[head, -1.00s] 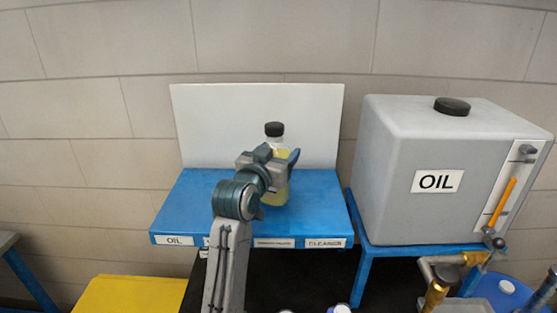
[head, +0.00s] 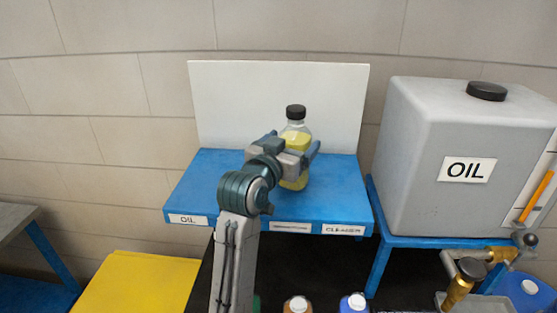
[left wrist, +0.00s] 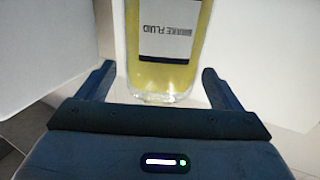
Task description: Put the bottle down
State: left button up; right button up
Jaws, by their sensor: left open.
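A bottle of yellow fluid (head: 297,138) with a black cap stands upright on the blue shelf (head: 195,190), in front of a white back panel. In the left wrist view the bottle (left wrist: 168,70) shows a white label reading brake fluid, upside down. My left gripper (head: 291,146) is open, with one finger on each side of the bottle. The left wrist view shows gaps between the bottle and both fingers (left wrist: 158,85). The gripper hides part of the bottle in the head view. My right gripper is not in view.
The shelf edge has labels, including OIL and CLEANER. A large grey OIL tank (head: 425,150) stands on a blue stand to the right. A yellow surface (head: 140,285) lies at lower left. Bottle tops (head: 298,304) show at the bottom edge. The shelf's left part is clear.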

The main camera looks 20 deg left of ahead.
pick_arm(q)
jog(key=s+a+b, duration=0.1)
jog(key=s+b, duration=0.1)
jog(key=s, duration=0.6)
jog(key=shift+s, duration=0.25)
